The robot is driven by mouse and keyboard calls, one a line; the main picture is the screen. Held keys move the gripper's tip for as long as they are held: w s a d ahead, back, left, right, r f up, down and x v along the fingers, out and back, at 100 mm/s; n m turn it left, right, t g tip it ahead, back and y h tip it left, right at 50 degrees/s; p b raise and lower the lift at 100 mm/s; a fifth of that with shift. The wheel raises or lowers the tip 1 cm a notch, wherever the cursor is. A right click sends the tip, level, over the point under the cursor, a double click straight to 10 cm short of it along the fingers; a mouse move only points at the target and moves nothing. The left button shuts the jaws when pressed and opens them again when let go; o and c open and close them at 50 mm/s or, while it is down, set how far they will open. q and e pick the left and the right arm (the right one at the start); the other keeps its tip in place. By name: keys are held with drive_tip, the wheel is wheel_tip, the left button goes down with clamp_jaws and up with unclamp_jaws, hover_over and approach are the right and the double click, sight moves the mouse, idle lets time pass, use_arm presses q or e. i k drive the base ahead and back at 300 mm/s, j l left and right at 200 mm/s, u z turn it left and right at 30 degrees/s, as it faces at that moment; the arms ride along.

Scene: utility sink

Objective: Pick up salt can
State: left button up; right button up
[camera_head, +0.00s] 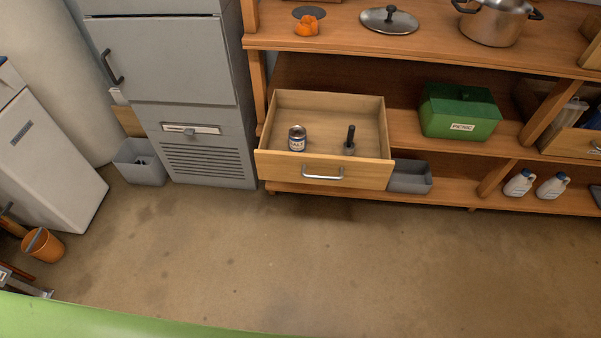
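A small can (297,138) with a blue and white label and a metal top stands upright in the left part of an open wooden drawer (275,161). The label is too small to read for certain. A dark-handled item (350,138) stands to the right of the can in the same drawer, apart from it. Neither of my grippers shows in the head view.
The drawer, with a metal handle (323,174), juts out from a wooden shelf unit (420,60). A green picnic box (459,112) and a grey bin (410,177) are to its right. A grey cabinet (180,70) stands left. The floor (330,260) in front is clear.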

sight(297, 133)
drive_tip(key=i+j, duration=0.1)
drive_tip(key=j, duration=0.3)
drive_tip(key=i+j+z, duration=0.1)
drive_tip(key=j, duration=0.3)
drive_tip(key=i+j, duration=0.15)
drive_tip(key=j, duration=0.2)
drive_tip(key=i+j, duration=0.1)
drive_tip(key=j, duration=0.3)
drive_tip(key=i+j+z, duration=0.1)
drive_tip(key=j, duration=0.3)
